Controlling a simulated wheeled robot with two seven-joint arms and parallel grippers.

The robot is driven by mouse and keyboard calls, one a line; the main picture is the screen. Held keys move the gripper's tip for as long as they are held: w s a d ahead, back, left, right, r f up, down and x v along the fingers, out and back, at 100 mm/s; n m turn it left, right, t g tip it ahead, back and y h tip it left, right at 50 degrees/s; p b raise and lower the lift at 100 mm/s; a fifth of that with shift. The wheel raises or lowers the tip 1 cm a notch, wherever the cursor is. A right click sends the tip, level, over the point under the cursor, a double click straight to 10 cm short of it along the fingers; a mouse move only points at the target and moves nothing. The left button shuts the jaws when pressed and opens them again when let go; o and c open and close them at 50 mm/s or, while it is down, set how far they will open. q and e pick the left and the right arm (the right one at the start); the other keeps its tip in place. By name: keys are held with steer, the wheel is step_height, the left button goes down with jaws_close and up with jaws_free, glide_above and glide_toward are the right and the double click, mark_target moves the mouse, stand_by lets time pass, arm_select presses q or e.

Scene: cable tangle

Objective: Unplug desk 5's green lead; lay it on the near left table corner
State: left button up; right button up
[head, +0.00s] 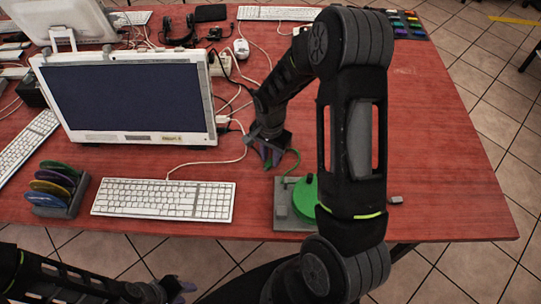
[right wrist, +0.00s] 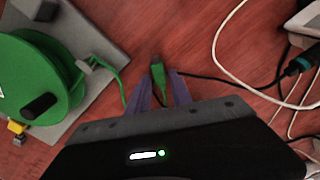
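The green lead (right wrist: 121,84) comes off a green reel (head: 304,196) on a grey plate (head: 282,217) near the table's front edge. Its green plug (right wrist: 158,85) lies between the fingers of my right gripper (right wrist: 160,88) in the right wrist view. The fingers are apart, with slim gaps beside the plug. In the head view my right gripper (head: 270,153) points down just behind the reel. My left gripper (head: 180,287) is low at the bottom left, in front of the table; its fingers are too small to read. The near left table corner is out of view.
A monitor (head: 127,97) and a white keyboard (head: 163,199) stand left of the reel. A rack of coloured discs (head: 60,190) is at the left. White and black cables lie behind my right gripper. The red table's right side is mostly clear, with a small grey block (head: 396,200).

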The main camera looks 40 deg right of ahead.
steer(key=shift+o, duration=1.4)
step_height(320, 180, up, 8)
steer(key=b, duration=0.1)
steer(key=shift+f, duration=0.1)
steer(key=shift+f, duration=0.1)
